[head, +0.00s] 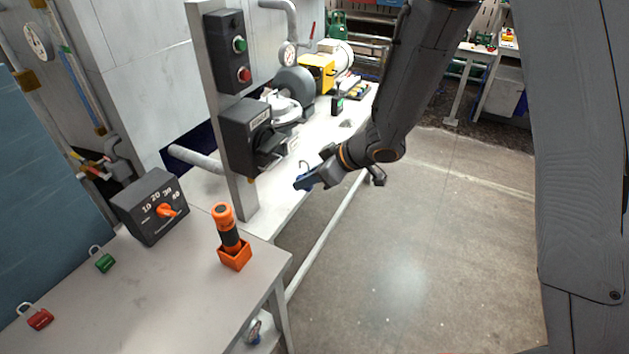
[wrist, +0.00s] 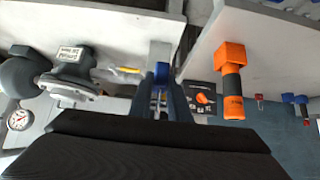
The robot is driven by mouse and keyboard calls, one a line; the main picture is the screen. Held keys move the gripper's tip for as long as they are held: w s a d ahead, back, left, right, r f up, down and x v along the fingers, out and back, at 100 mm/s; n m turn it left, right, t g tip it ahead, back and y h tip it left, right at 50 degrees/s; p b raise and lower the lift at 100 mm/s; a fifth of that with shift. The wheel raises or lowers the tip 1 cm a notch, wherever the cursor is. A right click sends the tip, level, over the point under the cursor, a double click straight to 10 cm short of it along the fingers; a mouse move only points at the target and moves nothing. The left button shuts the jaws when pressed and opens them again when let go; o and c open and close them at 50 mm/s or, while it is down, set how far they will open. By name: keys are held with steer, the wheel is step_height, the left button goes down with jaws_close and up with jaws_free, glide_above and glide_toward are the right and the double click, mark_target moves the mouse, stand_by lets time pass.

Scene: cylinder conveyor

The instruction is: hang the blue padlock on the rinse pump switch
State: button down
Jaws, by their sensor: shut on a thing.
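My gripper (head: 318,178) is shut on the blue padlock (head: 303,183) and holds it in the air beyond the bench edge. The padlock's thin shackle stands up above its body. In the wrist view, blue shows around the fingers (wrist: 162,98), but padlock and fingers are hard to tell apart. A black switch box (head: 240,132) with a black rotary handle (head: 269,152) is on the grey post, left of and apart from the padlock. I take it for the rinse pump switch; no name is readable on it in the head view.
A box with green and red buttons (head: 240,60) is higher on the post. The near bench (head: 150,290) bears a dial box (head: 152,207), an orange-and-black torch (head: 228,230) in a holder, a green padlock (head: 104,262) and a red padlock (head: 39,319). Open floor lies right.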

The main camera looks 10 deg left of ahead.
steer(key=shift+w+a+p, duration=0.1)
steer(key=shift+w+a, duration=0.2)
steer(key=shift+a, duration=0.4)
steer(key=shift+w+a+p, duration=0.1)
steer(key=shift+w+a, duration=0.2)
steer(key=shift+a, duration=0.45)
steer(key=shift+w+a+p, duration=0.1)
steer(key=shift+w+a, duration=0.2)
steer(key=shift+a, duration=0.4)
steer(key=shift+w+a, duration=0.25)
steer(key=shift+a, duration=0.4)
steer(key=shift+w+a, duration=0.15)
steer(key=shift+a, duration=0.2)
steer(key=shift+w+a, duration=0.25)
steer(key=shift+a, duration=0.35)
steer(key=shift+w+a, duration=0.1)
steer(key=shift+a, duration=0.15)
steer(key=shift+w+a+r, duration=0.15)
steer(key=shift+a+r, duration=0.05)
steer(key=shift+r, duration=0.1)
steer(key=shift+f, duration=0.15)
